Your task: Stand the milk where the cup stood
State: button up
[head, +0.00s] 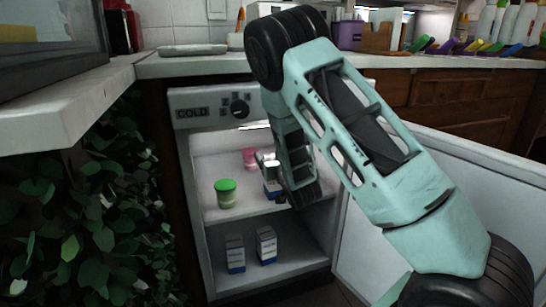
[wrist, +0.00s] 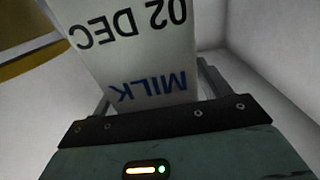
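The milk (wrist: 150,60) is a white carton with blue "MILK" lettering and a date; it fills the middle of the wrist view. My gripper (wrist: 157,92) has one finger on each side of it and appears shut on it. In the head view my gripper (head: 268,165) reaches into the open fridge above the upper shelf, with the blue-and-white carton (head: 271,189) at its fingers, partly hidden by my arm. A pink cup (head: 250,158) stands behind it at the back of that shelf.
Two more blue-and-white cartons (head: 235,254) (head: 266,245) stand on the lower shelf. The fridge door (head: 365,235) is open at the right. A countertop (head: 170,66) runs above the fridge, and leafy plants (head: 95,200) fill the left.

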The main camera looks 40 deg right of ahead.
jog(key=shift+r, duration=0.2)
jog(key=p+v, duration=0.7)
jog(key=v, duration=0.5)
